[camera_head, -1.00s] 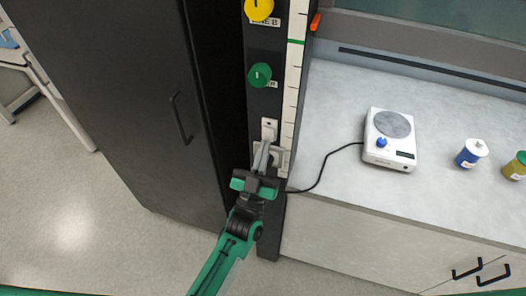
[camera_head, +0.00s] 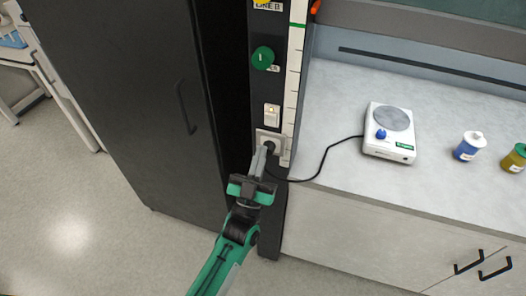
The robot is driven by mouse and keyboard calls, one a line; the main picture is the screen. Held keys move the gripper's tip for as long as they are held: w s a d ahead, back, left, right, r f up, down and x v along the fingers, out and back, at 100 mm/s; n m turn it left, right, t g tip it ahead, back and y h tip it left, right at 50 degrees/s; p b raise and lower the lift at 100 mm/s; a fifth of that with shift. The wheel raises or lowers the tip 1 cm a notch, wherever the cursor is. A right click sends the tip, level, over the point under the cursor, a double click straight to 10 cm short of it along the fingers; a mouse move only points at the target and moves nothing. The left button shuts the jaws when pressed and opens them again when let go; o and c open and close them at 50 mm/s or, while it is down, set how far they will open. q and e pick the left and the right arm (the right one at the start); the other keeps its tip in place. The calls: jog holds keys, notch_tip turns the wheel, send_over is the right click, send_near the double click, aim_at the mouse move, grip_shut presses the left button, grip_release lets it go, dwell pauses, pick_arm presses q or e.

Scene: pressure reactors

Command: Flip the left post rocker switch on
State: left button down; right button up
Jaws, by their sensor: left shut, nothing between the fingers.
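My left gripper (camera_head: 261,153) is shut and empty. Its fingertips are just below the switch, in front of the socket's lower left part, and appear apart from the switch. Whether they touch the socket or plug I cannot tell. My right gripper is not in view.
A dark cabinet (camera_head: 120,90) stands left of the post; floor is clear below.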

pick_arm(q)
jog(key=s+a+f+b, duration=0.1)
jog(key=s+f+b, duration=0.1)
jog(key=s+f, duration=0.2)
notch_tip(320, 180, down, 3)
jog(key=shift+a+f+b, duration=0.1)
jog(key=shift+a+b, duration=0.2)
jog(key=shift+b, duration=0.1)
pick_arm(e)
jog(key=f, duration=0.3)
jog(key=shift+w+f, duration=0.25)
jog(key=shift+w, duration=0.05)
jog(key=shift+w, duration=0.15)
